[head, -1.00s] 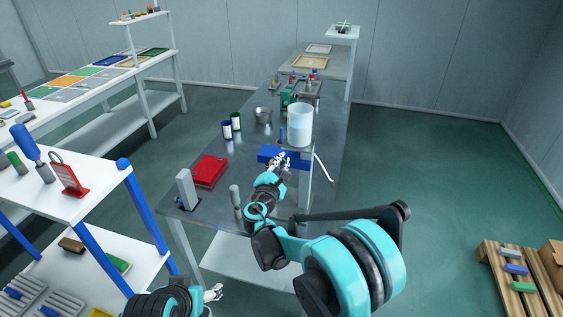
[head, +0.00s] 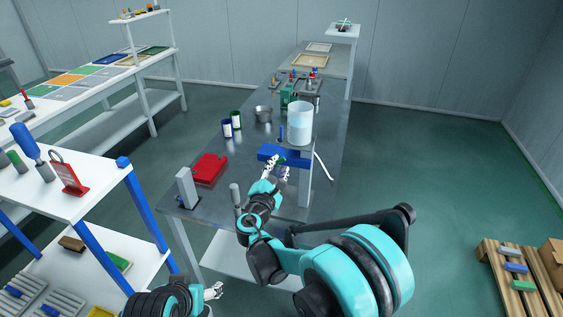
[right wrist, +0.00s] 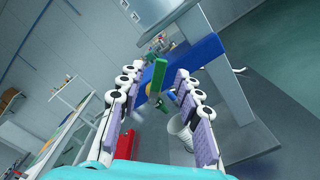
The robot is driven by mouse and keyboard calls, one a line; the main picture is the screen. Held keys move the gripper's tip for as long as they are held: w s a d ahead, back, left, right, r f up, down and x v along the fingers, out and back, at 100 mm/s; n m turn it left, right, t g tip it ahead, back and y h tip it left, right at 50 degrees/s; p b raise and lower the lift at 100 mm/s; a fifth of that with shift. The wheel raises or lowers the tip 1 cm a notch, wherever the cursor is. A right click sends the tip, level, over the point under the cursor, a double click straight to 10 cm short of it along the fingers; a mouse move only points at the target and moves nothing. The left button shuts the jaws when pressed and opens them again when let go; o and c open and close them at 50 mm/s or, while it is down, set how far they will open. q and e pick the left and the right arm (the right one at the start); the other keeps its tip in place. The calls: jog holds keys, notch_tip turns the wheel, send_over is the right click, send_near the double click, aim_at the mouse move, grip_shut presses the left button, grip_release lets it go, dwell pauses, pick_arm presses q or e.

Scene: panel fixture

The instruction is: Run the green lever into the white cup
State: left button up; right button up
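The green lever (right wrist: 158,76) is mounted by the blue fixture (right wrist: 206,62) in the right wrist view. In the head view the lever (head: 280,161) is a tiny green mark in front of the blue fixture (head: 265,152). My right gripper (right wrist: 155,84) is open, its padded fingers on either side of the lever with gaps visible. It also shows in the head view (head: 277,172). The white cup (right wrist: 181,131) is below the lever, partly covered by the right finger. I cannot make the cup out in the head view.
A white tank (head: 299,123) stands above the blue fixture's right end. A red box (head: 208,169) and a grey upright block (head: 186,188) lie left of my right arm. Small cans (head: 227,128) and a metal pot (head: 263,114) stand farther back on the grey table (head: 235,153).

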jog(key=v, duration=0.7)
jog(key=shift+s, duration=0.3)
dwell(7.0)
